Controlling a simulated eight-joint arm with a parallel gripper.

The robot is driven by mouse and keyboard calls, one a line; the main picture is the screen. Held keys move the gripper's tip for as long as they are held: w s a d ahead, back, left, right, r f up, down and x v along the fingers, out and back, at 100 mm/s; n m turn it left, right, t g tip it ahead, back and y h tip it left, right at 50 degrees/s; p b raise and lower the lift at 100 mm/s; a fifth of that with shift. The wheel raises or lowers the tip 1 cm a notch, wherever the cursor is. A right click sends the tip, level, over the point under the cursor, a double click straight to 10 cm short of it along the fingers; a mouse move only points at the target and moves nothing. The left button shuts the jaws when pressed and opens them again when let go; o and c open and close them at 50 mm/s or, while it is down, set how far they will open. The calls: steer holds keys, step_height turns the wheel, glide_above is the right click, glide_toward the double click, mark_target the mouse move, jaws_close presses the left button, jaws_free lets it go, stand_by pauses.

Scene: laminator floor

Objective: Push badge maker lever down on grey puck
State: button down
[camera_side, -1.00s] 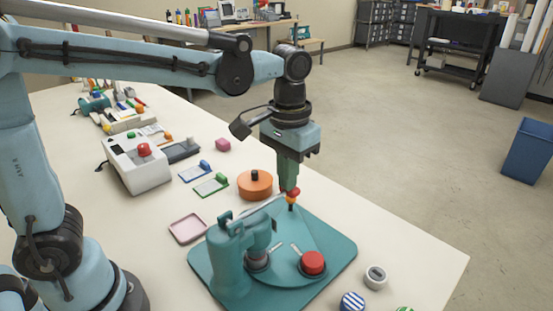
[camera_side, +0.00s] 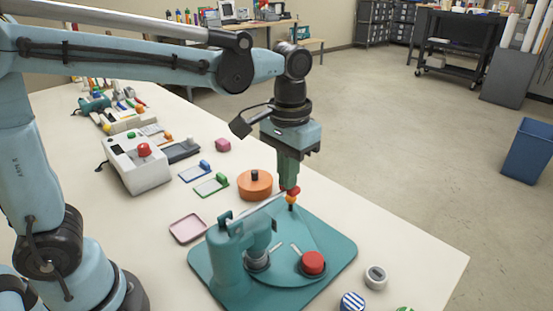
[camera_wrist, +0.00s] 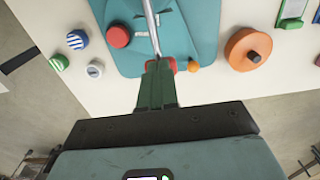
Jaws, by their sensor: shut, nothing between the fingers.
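The teal badge maker (camera_side: 228,262) stands on a teal base near the table's front, and its base also shows in the wrist view (camera_wrist: 195,25). Its silver lever (camera_side: 262,205) slopes up to a red end grip (camera_side: 295,190). My gripper (camera_side: 287,187) is shut and empty, with its fingertips at the red grip. In the wrist view the closed fingertips (camera_wrist: 160,70) overlap the red grip and appear to touch it. A dark grey round puck (camera_side: 257,262) sits under the press head, partly hidden. A red puck (camera_side: 312,263) sits beside it on the turning plate.
An orange knob (camera_side: 291,200) on a dark post stands just below the lever's grip. An orange round tool (camera_side: 255,184) is behind. A pink tray (camera_side: 187,229) lies left. A grey-white round piece (camera_side: 376,277) and a blue-striped one (camera_side: 352,302) lie right.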

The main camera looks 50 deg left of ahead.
step_height(320, 180, up, 9)
stand_by(1.2)
steer(key=shift+a, duration=0.1)
steer(key=s+a+f+t, duration=0.6)
steer(key=a+f+t, duration=0.1)
steer(key=f, duration=0.4)
steer(key=shift+s+a+f, duration=0.3)
steer(key=shift+s+a, duration=0.1)
steer(key=shift+a, duration=0.5)
stand_by(0.6)
